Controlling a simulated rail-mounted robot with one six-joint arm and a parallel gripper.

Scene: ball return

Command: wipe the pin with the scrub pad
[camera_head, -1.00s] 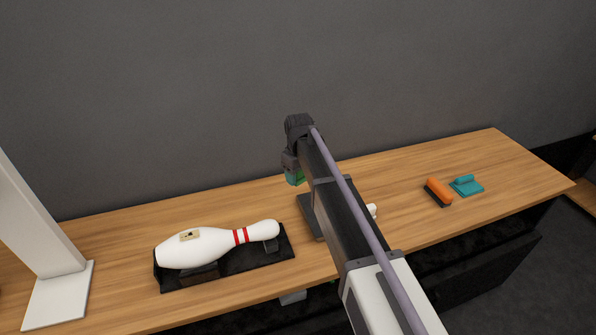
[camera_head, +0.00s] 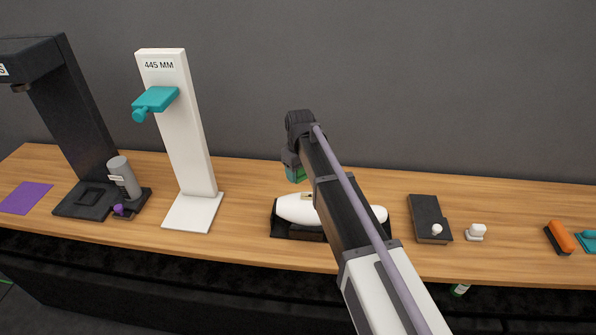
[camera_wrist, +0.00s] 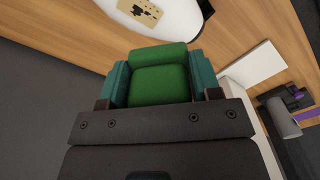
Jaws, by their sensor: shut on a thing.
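The white pin (camera_head: 292,210) lies on its side in a black cradle (camera_head: 275,229) on the bench, partly hidden behind my arm. In the wrist view the pin (camera_wrist: 185,25) shows at the top, with a tan, dark-marked patch (camera_wrist: 140,12) on it. My gripper (camera_wrist: 160,82) is shut on the green scrub pad (camera_wrist: 160,84), between teal fingers. The pad (camera_head: 296,174) also shows in the head view, at the end of my arm. It looks above and apart from the pin; the exact gap is unclear.
A white post (camera_head: 180,140) with a teal slider stands left of the pin. Farther left are a dark stand (camera_head: 75,125), a grey cylinder (camera_head: 123,178) and a purple mat (camera_head: 25,198). To the right are a dark block (camera_head: 428,215) and an orange brush (camera_head: 560,237).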

